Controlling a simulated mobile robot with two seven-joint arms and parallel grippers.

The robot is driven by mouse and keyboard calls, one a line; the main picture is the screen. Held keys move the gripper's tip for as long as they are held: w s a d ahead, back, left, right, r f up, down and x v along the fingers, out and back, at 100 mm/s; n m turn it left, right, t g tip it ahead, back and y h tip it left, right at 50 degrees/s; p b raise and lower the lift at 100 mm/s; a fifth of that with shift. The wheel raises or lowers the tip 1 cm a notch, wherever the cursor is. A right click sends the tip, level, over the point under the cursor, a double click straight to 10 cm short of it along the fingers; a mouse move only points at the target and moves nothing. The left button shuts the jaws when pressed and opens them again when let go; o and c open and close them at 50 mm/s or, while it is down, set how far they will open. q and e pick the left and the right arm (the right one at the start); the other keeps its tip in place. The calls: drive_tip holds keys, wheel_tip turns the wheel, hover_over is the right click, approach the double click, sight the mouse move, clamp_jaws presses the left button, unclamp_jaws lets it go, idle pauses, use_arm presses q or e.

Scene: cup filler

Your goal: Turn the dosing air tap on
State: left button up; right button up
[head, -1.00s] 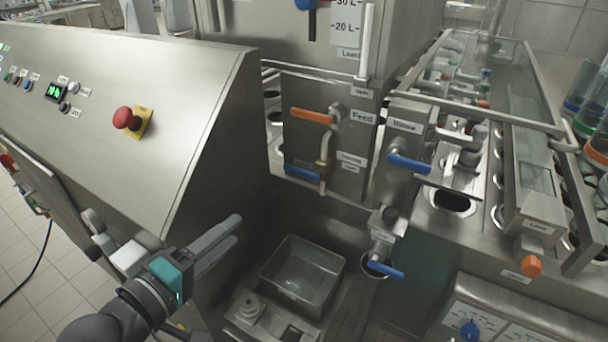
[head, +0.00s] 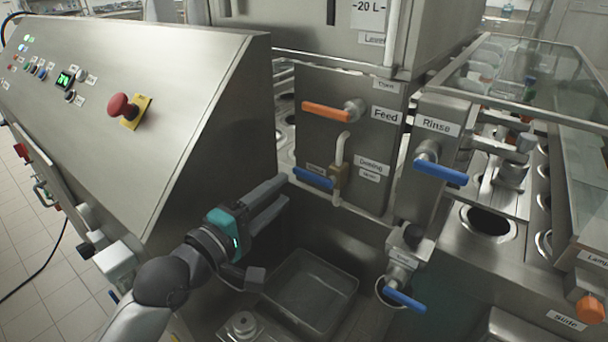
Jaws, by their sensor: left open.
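A small tap with a blue lever (head: 312,177) and a brass body (head: 338,178) sits low on the steel front plate under the orange Feed lever (head: 328,112). Its lever points left, across the upright pipe (head: 342,150). A label (head: 371,164) beside it appears to read "Dosing", but the small print is unclear. My left gripper (head: 284,193) is open and empty. Its fingers point up and right, just left of and slightly below the blue lever, with no clear contact. My right gripper is not in view.
A Rinse tap with a blue lever (head: 440,171) is to the right, and another blue-levered tap (head: 404,299) is lower down. A sloped control panel (head: 160,150) with a red emergency button (head: 122,106) stands at left. A steel tray (head: 312,290) lies below the gripper.

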sight(302, 175)
use_arm(q)
drive_tip(key=b+x, duration=0.1)
drive_tip(key=x, duration=0.5)
drive_tip(key=shift+w+d, duration=0.65)
drive_tip(key=shift+w, duration=0.15)
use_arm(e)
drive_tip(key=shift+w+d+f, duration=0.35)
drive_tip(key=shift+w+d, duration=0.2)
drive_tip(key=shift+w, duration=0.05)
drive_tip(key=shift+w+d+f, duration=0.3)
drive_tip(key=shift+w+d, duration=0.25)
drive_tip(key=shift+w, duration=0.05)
use_arm(q)
clamp_jaws()
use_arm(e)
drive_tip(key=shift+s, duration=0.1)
